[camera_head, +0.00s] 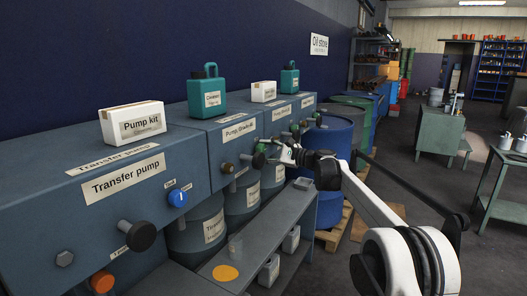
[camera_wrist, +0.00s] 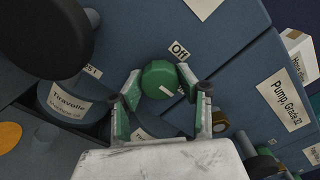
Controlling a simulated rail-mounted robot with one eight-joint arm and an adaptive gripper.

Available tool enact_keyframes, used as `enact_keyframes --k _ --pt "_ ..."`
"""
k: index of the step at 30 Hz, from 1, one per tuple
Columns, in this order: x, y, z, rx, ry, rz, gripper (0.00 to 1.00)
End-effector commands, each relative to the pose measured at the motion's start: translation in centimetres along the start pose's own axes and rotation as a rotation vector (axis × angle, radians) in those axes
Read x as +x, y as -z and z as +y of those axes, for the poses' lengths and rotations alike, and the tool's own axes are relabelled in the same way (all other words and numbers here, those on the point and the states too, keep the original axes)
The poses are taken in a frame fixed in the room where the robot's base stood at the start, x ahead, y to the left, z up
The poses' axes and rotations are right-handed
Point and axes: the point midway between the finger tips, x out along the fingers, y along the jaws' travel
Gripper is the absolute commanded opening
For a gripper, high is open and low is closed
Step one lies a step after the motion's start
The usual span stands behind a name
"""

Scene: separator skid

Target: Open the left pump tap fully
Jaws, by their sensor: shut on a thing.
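My gripper (camera_wrist: 160,76) is closed around a green tap knob (camera_wrist: 158,76) on the front of a blue-grey cabinet. The knob sits between both fingers, and a short white mark shows on its face. A label reading "Off" (camera_wrist: 179,51) is just up and right of it. In the head view my gripper (camera_head: 267,152) reaches from the right to this green tap (camera_head: 258,160), on the "Pump, Grade" cabinet beyond the transfer pump. The fingers partly hide the tap there.
The transfer pump cabinet (camera_head: 92,205) at left has a blue knob (camera_head: 178,198), an orange knob (camera_head: 102,282) and a black-ended handle (camera_head: 140,236). A large dark round handle (camera_wrist: 48,35) is close to my gripper's left. Drums stand below; the aisle at right has open floor.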

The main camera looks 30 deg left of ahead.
Motion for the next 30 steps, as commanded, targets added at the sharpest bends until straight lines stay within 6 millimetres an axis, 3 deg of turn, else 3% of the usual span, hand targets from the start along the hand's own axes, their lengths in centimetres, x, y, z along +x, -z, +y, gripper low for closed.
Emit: enact_keyframes --k 4,5,9,20,23,30 --pt "0.0 0.0 0.0 0.001 0.001 0.0 0.08" --pt "0.0 0.0 0.0 0.001 0.001 0.0 0.37" --pt "0.0 0.0 0.0 0.0 0.0 0.0 0.53" --pt "-0.7 0.0 0.0 -0.001 0.001 0.001 0.53" --pt "-1.8 0.0 -0.1 -0.001 0.001 0.001 0.53" --pt "-6.6 0.1 -0.1 -0.001 0.002 0.002 0.53"
